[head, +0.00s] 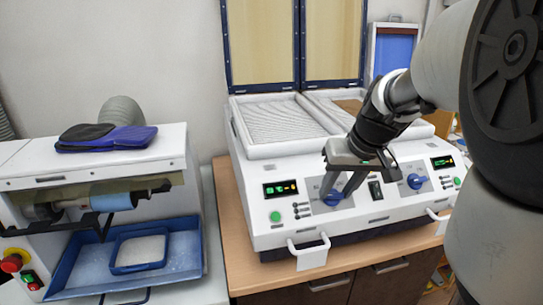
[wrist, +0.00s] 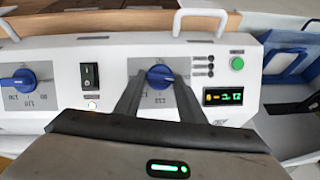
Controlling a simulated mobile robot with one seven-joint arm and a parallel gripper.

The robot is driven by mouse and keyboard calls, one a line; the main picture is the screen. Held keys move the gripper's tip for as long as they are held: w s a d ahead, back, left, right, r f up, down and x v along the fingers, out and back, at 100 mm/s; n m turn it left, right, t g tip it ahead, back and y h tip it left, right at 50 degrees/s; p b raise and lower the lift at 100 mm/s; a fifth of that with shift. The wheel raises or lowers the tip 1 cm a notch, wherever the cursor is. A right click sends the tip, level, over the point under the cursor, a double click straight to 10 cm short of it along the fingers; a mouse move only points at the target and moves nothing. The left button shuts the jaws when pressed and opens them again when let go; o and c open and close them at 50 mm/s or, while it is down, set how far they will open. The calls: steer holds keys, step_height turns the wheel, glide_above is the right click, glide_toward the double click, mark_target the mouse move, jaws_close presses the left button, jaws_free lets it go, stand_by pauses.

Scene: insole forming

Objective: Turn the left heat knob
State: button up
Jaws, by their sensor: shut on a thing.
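The left heat knob (head: 331,199) is a blue dial on the front panel of the white heating machine (head: 281,239). My gripper (head: 336,196) reaches down to the panel, its two fingers shut on this knob. In the wrist view the same knob (wrist: 159,77) shows between the fingertips of my gripper (wrist: 158,82); the fingers hide part of its dial scale. The right heat knob (head: 415,181), also blue, is untouched; it also shows in the wrist view (wrist: 19,80). A lit display (head: 281,188) and a green button (head: 276,216) sit left of the left knob.
A black rocker switch (head: 375,190) lies between the knobs, close to my gripper. White handles (head: 309,249) stick out from the machine's front. The raised lid (head: 262,43) stands behind. A grinding machine (head: 100,160) with a blue tray (head: 74,277) stands at left.

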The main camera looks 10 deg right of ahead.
steer(key=m, duration=0.1)
steer(key=m+y+b, duration=0.1)
steer(key=m, duration=0.1)
steer(key=shift+d+f, duration=0.15)
steer(key=shift+d, duration=0.1)
steer(key=shift+s+d+m+t+y+b, duration=0.15)
steer(key=shift+m+y+b, duration=0.15)
steer(key=shift+m, duration=0.5)
steer(key=shift+a+m+t+y+b, duration=0.15)
steer(key=shift+m+y+b, duration=0.15)
steer(key=shift+m, duration=0.5)
steer(key=shift+d, duration=0.1)
steer(key=o, duration=1)
steer(key=shift+o, duration=0.2)
